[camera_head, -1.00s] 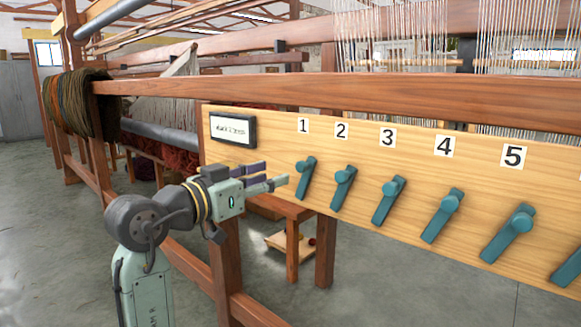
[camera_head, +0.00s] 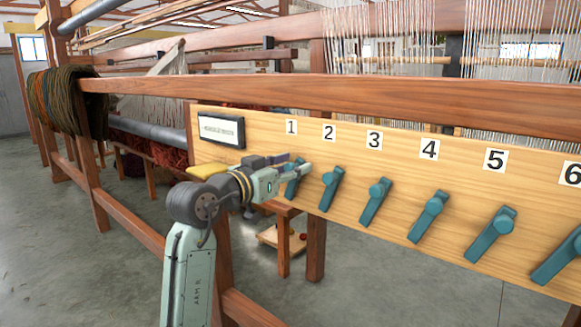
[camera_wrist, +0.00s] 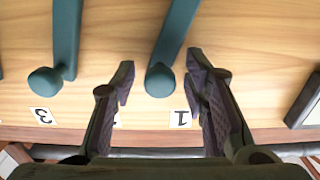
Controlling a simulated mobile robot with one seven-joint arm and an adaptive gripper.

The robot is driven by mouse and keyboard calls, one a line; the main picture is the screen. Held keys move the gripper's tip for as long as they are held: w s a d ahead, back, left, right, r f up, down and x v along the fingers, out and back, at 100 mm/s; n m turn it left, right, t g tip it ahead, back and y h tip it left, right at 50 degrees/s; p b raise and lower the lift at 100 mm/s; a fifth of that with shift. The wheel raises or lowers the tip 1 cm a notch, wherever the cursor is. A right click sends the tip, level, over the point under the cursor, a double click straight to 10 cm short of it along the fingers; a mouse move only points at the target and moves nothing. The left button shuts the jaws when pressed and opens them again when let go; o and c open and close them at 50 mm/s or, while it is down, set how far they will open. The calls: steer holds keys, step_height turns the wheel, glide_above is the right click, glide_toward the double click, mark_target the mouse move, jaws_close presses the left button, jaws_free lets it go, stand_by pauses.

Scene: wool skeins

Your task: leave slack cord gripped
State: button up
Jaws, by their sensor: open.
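My gripper (camera_head: 296,164) is at the left end of a pale wooden board (camera_head: 420,166), in front of the teal lever under label 1 (camera_head: 291,177). In the wrist view my gripper (camera_wrist: 161,66) is open, its two dark fingers apart. The round end of lever 1 (camera_wrist: 160,80) shows between the fingertips; I cannot tell whether they touch it. The lever under label 2 (camera_head: 331,188) is just to the right, and it shows left of the fingers in the wrist view (camera_wrist: 62,45). I can make out no cord in my gripper.
More teal levers, such as lever 3 (camera_head: 375,200), continue rightward. A framed plaque (camera_head: 221,130) is on the board's left end. A wooden beam (camera_head: 330,98) runs above. Dark wool skeins (camera_head: 62,100) hang at far left. The floor (camera_head: 60,240) at left is clear.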

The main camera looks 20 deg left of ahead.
steer(key=shift+c, duration=0.5)
jaws_close()
steer(key=shift+d, duration=0.1)
